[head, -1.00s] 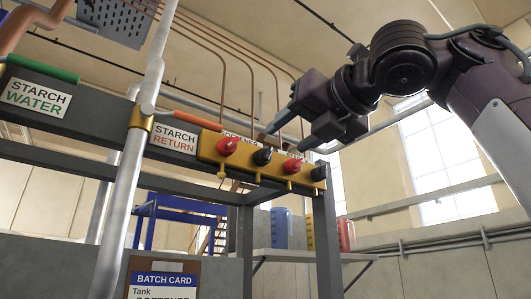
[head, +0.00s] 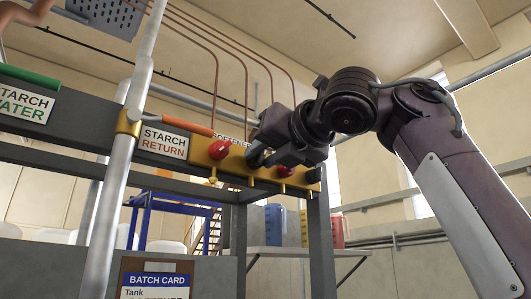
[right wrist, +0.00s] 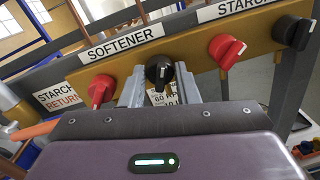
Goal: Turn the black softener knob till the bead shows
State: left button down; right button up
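The black softener knob (right wrist: 159,70) sits on the yellow manifold (right wrist: 200,68), below the SOFTENER label (right wrist: 121,46). In the right wrist view it stands between the two fingers of my right gripper (right wrist: 160,88), with a narrow gap seeming to show on each side. The fingers are spread around it; firm contact cannot be made out. In the head view my right gripper (head: 262,156) is at the manifold (head: 233,160) and mostly covers this knob. I cannot make out a bead. My left gripper is not in view.
A red knob (right wrist: 101,91) is left of the softener knob; another red knob (right wrist: 226,49) and a black knob (right wrist: 292,32) are to its right. An orange pipe (head: 186,125) and a grey upright pipe (head: 118,170) stand left. A batch card (head: 155,282) hangs below.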

jog(key=c, duration=0.4)
jog(key=shift+c, duration=0.2)
jog(key=shift+m, duration=0.4)
